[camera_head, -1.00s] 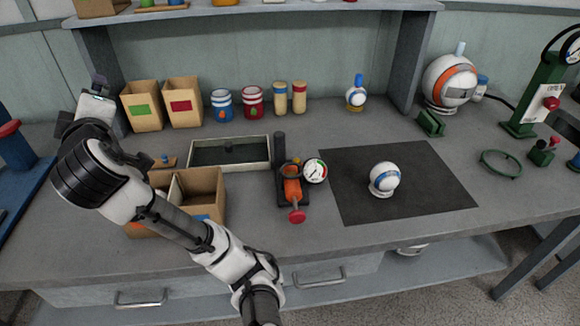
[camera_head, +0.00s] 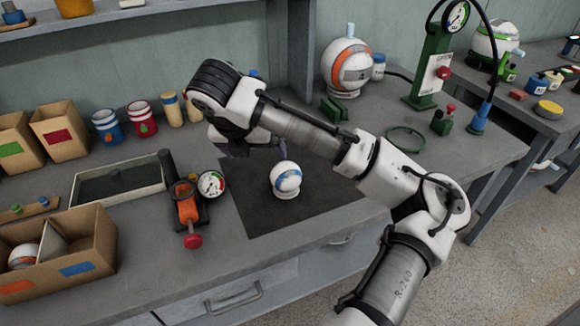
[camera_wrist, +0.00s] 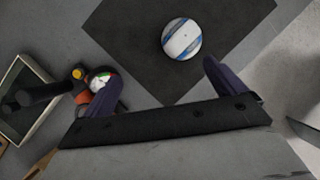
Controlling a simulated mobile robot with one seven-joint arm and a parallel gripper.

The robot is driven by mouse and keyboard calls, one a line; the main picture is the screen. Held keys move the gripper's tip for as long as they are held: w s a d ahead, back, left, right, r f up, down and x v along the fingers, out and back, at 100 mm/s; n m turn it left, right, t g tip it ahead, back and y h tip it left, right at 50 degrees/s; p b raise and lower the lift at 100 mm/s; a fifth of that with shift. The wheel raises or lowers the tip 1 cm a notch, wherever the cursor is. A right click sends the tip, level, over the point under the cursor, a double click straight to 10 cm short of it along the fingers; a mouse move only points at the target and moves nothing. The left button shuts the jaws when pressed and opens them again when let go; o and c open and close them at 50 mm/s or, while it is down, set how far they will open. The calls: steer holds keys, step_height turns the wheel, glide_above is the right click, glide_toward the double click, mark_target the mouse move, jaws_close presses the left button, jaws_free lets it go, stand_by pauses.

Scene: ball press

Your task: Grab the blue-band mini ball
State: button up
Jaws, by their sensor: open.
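The blue-band mini ball (camera_head: 286,178) is white with blue marks and sits on a dark square mat (camera_head: 335,198) on the bench. In the wrist view the ball (camera_wrist: 181,39) shows near the top, its blue and white band facing up, with mat around it. My gripper (camera_head: 252,150) is just behind and left of the ball in the head view, partly hidden by my own wrist. In the wrist view my gripper (camera_wrist: 160,75) has its two dark fingers spread wide, with nothing between them. The ball lies beyond the fingertips, apart from them.
A pump with a red knob (camera_head: 194,241) and a gauge (camera_head: 211,184) stands left of the mat. A cardboard box (camera_head: 93,248) holds an orange-band ball (camera_head: 23,256). A shallow tray (camera_head: 118,183) lies behind it. A large orange-band ball (camera_head: 347,66) and green ring (camera_head: 406,139) are farther right.

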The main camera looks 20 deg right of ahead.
mark_target(283, 170)
steer(key=shift+g+h, duration=0.3)
steer(key=shift+g, duration=0.2)
steer(key=d+f, duration=0.6)
steer(key=shift+w+f, duration=0.15)
steer(key=shift+f, duration=0.25)
steer(key=shift+w+p+x, duration=0.1)
steer(key=shift+p+x, duration=0.3)
steer(key=shift+x, duration=1.2)
steer(key=shift+w+p+x, duration=0.15)
steer(key=shift+p+x, duration=0.25)
steer(key=shift+x, duration=1.25)
steer(key=shift+a, duration=0.1)
steer(key=c, duration=1)
